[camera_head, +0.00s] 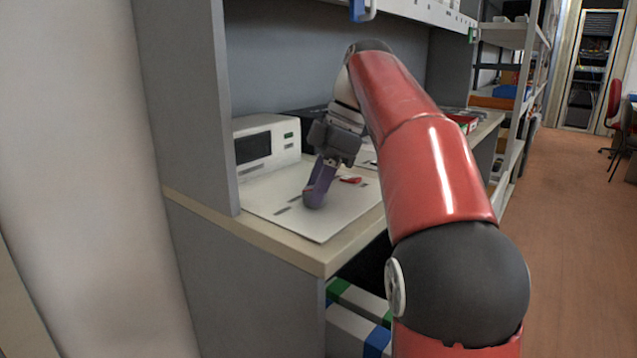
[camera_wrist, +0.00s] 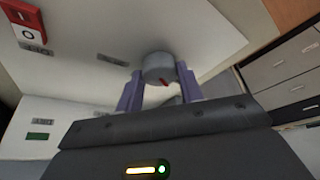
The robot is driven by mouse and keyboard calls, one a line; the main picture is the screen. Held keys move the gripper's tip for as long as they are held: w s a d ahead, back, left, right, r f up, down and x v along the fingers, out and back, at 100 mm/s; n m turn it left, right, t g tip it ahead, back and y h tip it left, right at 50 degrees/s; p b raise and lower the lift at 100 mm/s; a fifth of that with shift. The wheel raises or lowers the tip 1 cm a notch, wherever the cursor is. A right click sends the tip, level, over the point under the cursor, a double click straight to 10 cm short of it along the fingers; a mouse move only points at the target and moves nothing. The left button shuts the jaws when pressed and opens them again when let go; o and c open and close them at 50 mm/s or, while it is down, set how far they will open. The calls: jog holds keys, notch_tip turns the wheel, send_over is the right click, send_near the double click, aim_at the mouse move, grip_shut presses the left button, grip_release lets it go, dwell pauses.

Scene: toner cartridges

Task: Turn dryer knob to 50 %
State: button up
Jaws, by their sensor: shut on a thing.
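The dryer knob (camera_wrist: 159,68) is a grey round knob with a red mark on its side, on a white panel (camera_wrist: 100,20) in the wrist view. My gripper (camera_wrist: 160,78) has its two purple fingers on either side of the knob and is shut on it. A small label lies beside the knob in the wrist view, too small to read.
A red switch (camera_head: 351,180) sits on the panel behind my gripper; it also shows in the wrist view (camera_wrist: 20,17). A white device with a dark screen (camera_head: 254,147) stands behind the panel. A shelf wall (camera_head: 185,100) rises on the left. The panel's front part is clear.

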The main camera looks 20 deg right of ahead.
dwell(0.4)
jog(key=o, duration=1)
